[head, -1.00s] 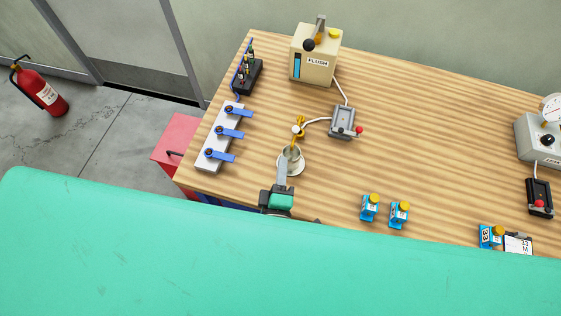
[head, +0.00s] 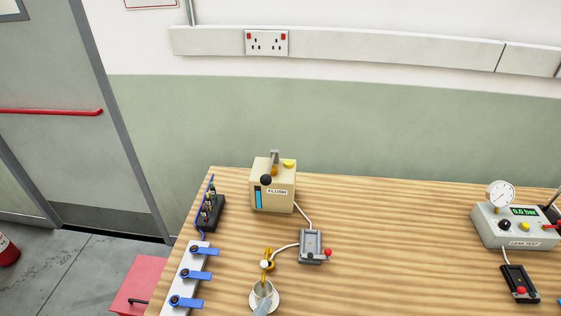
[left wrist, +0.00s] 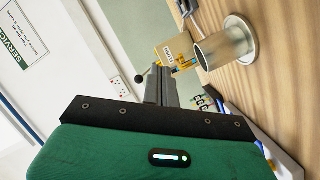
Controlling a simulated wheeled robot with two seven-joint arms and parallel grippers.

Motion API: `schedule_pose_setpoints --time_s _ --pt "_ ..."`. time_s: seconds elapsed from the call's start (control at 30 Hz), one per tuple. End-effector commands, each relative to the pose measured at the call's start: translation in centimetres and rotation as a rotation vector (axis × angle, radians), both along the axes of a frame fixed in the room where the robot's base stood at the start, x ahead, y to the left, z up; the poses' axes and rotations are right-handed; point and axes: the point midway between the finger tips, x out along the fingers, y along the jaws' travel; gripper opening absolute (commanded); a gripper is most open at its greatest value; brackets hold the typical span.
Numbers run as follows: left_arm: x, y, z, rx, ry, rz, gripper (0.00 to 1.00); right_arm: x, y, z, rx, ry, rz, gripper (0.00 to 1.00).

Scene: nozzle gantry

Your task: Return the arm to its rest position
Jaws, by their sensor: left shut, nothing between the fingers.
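My left gripper shows only as a grey fingertip (head: 262,307) at the bottom edge of the head view, just in front of a metal cup on a white saucer (head: 276,303). In the left wrist view my left gripper (left wrist: 162,84) has its fingers shut together with nothing between them. The metal cup (left wrist: 226,46) appears there to the right of the fingers, apart from them as far as this view shows. My right gripper is in neither view.
The table's middle is clear.

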Motion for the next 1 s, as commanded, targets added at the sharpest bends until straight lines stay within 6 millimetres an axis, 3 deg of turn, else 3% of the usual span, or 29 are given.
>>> schedule_pose_setpoints --time_s 0.27,0.5,0.93,0.97,1.0 --pt "-2.6 3.6 -2.8 0.428 0.194 -0.253 0.00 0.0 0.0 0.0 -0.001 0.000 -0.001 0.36" --pt "-6.0 10.0 -4.8 0.759 0.438 -0.373 0.00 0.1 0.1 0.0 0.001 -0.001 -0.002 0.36" --pt "-11.1 18.6 -4.3 1.046 0.775 -0.412 0.00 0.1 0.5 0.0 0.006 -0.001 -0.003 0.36" --pt "-11.4 19.0 -4.3 1.057 0.794 -0.414 0.00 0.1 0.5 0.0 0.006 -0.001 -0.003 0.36" --pt "-11.0 18.8 -5.8 1.052 0.796 -0.421 0.00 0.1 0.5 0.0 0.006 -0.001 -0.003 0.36"
